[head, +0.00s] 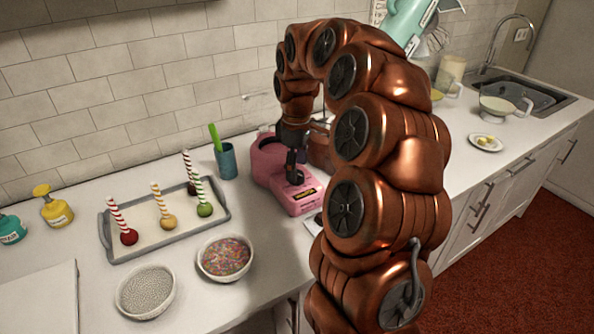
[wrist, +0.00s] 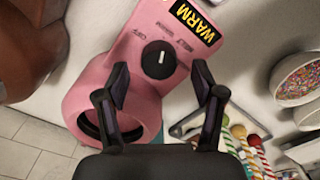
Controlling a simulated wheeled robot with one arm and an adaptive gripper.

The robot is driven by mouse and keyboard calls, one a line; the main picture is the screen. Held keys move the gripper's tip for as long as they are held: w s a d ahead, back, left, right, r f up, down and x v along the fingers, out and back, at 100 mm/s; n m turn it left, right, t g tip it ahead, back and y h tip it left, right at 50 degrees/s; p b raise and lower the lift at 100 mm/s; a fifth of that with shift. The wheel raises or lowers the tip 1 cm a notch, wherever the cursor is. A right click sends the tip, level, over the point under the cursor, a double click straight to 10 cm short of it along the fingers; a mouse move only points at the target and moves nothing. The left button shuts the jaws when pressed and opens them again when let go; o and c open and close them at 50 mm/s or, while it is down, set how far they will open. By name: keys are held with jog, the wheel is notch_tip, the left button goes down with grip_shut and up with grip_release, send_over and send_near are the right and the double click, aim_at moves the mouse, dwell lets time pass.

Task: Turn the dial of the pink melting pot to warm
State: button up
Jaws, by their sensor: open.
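The pink melting pot (head: 267,165) stands on the counter against the tiled wall, partly hidden by my arm in the head view. In the wrist view its pink body (wrist: 95,75) fills the middle, with a round opening at the lower left. The black dial (wrist: 159,60) has a white mark that runs roughly up and down the picture. Small lettering surrounds it, and a black label with yellow WARM (wrist: 195,24) lies beyond it. My gripper (wrist: 160,68) is open and empty, its fingers either side of the dial in view, apparently not touching it. In the head view my gripper (head: 294,170) is over the pot.
Left of the pot stand a teal cup (head: 227,160) with a green handle and a grey-rimmed tray (head: 168,247) with several striped-stick treats. Bowls of sprinkles (head: 225,258) and white beads (head: 146,290) sit in front. A small plate (head: 486,144) lies far right.

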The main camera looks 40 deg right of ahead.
notch_tip(320, 180, up, 10)
dwell(0.5)
dwell(0.3)
jog(key=s+a+f+m, duration=0.2)
jog(key=s+a+f, duration=0.1)
jog(key=s+a, duration=1)
jog(key=s+a+f+m+g, duration=0.1)
jog(key=s+a+f, duration=0.3)
jog(key=s, duration=0.4)
jog(key=s+a+f+m, duration=0.3)
jog(key=s+f+m, duration=0.1)
jog(key=s, duration=0.5)
jog(key=shift+s+a+f+g, duration=0.25)
jog(key=shift+a+f+g, duration=0.15)
jog(key=shift+f, duration=0.1)
